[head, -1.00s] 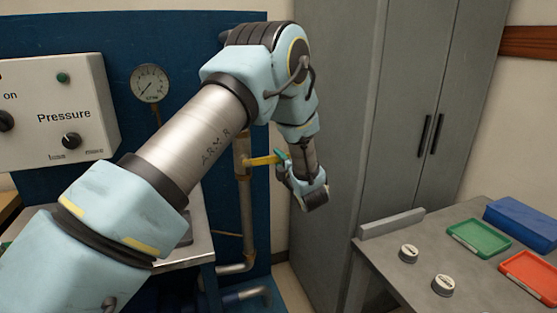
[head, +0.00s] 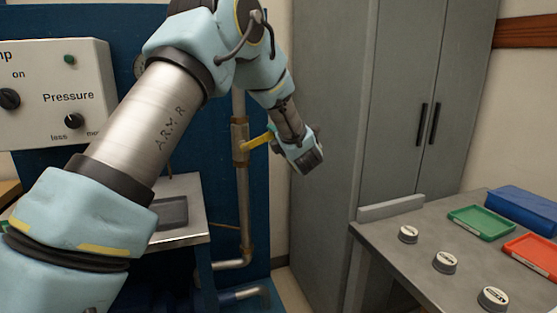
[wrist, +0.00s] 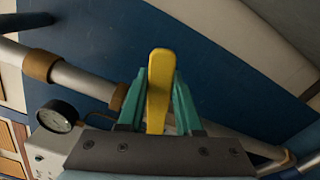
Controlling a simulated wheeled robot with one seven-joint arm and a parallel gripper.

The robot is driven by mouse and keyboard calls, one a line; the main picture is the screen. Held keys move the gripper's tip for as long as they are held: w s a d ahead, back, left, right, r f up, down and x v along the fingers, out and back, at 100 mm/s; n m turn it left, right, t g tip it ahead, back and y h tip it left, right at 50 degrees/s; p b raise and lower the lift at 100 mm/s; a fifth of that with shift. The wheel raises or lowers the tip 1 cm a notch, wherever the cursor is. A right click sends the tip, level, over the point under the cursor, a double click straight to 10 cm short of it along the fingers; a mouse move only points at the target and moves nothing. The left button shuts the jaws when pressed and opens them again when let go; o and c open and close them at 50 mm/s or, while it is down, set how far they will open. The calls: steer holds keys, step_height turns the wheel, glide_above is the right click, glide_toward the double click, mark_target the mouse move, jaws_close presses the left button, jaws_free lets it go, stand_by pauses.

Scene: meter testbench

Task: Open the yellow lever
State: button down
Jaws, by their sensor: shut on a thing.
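The yellow lever (head: 257,140) sticks out to the right from a brass valve body (head: 240,139) on a vertical pipe, its outer end tilted slightly up. In the wrist view, the lever (wrist: 158,92) stands between the two green fingers of my gripper (wrist: 158,100), one on each side. My gripper (head: 272,132) is shut on the lever's outer part. In the head view the fingers are mostly hidden behind the wrist.
A pump control box (head: 60,95) is at the left, and a metal bench (head: 185,225) lies below my arm. A tall grey cabinet (head: 330,130) stands just right of my gripper. The right table (head: 410,265) holds white-topped round parts, a green tray (head: 481,222), a red tray (head: 530,250) and a blue box (head: 525,207).

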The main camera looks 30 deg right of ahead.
mark_target(263, 135)
steer(key=r+n+b, duration=0.1)
steer(key=b, duration=0.2)
steer(key=a+n+b, duration=0.1)
steer(key=n+b, duration=0.1)
steer(key=b, duration=0.2)
steer(key=shift+a+r+n+b, duration=0.3)
steer(key=shift+r, duration=0.05)
steer(key=a+r+n+b, duration=0.1)
steer(key=b, duration=0.2)
steer(key=a+r+n+b, duration=0.1)
steer(key=n+b, duration=0.1)
steer(key=b, duration=0.2)
steer(key=shift+w, duration=0.15)
steer(key=a+n+b, duration=0.1)
steer(key=n+b, duration=0.1)
steer(key=b, duration=0.1)
steer(key=a+r+n+b, duration=0.1)
steer(key=b, duration=0.3)
steer(key=shift+w+a+r+n, duration=0.15)
steer(key=shift+w+a+n, duration=0.05)
steer(key=shift+a+n, duration=0.2)
steer(key=a+n+b, duration=0.1)
steer(key=b, duration=0.1)
steer(key=a+r+n+b, duration=0.1)
steer(key=a+n+b, duration=0.1)
steer(key=b, duration=0.1)
steer(key=shift+w+b, duration=0.2)
steer(key=shift+b, duration=0.1)
steer(key=shift+r, duration=0.1)
